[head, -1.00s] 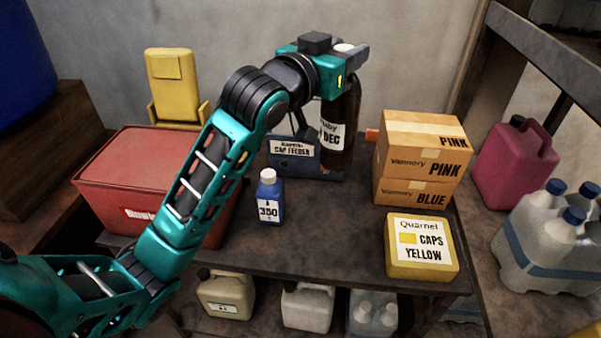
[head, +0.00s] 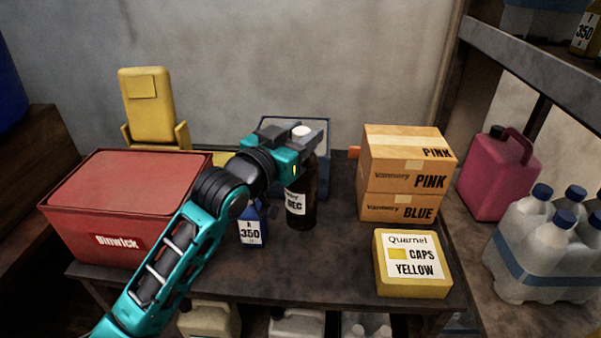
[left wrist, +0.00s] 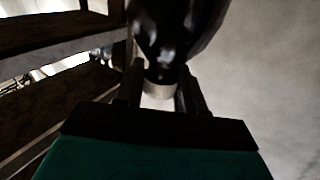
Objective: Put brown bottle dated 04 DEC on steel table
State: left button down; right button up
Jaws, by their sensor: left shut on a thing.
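The brown bottle (head: 303,208) is dark, with a white cap and a pale label whose visible part reads "DEC"; the day number is hidden or too small to read. My left gripper (head: 312,137) is shut on it at the neck and cap and holds it upright. In the left wrist view the bottle (left wrist: 178,30) sits between the fingers (left wrist: 160,88). Its base is at the dark steel table (head: 330,275), near the middle; I cannot tell whether it touches. My right gripper is not in view.
A blue bottle marked 350 (head: 251,232) stands close left of the brown one, partly behind my arm. The blue cap feeder (head: 322,150) is behind. Stacked cartons (head: 385,165) and a yellow caps box (head: 411,285) are at right, a red bin (head: 75,235) at left. The front middle is clear.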

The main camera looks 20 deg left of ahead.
aim_at(301, 181)
pick_arm(q)
notch_tip(301, 181, down, 2)
jog(key=shift+f, duration=0.25)
notch_tip(301, 181, down, 4)
jog(key=shift+r+b, duration=0.1)
jog(key=shift+b, duration=0.55)
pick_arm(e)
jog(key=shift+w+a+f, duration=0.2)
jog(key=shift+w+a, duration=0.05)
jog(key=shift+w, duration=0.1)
pick_arm(q)
jog(key=c, duration=1.1)
grip_release()
jog(key=shift+f, duration=0.4)
jog(key=o, duration=0.4)
jog(key=shift+r, duration=0.1)
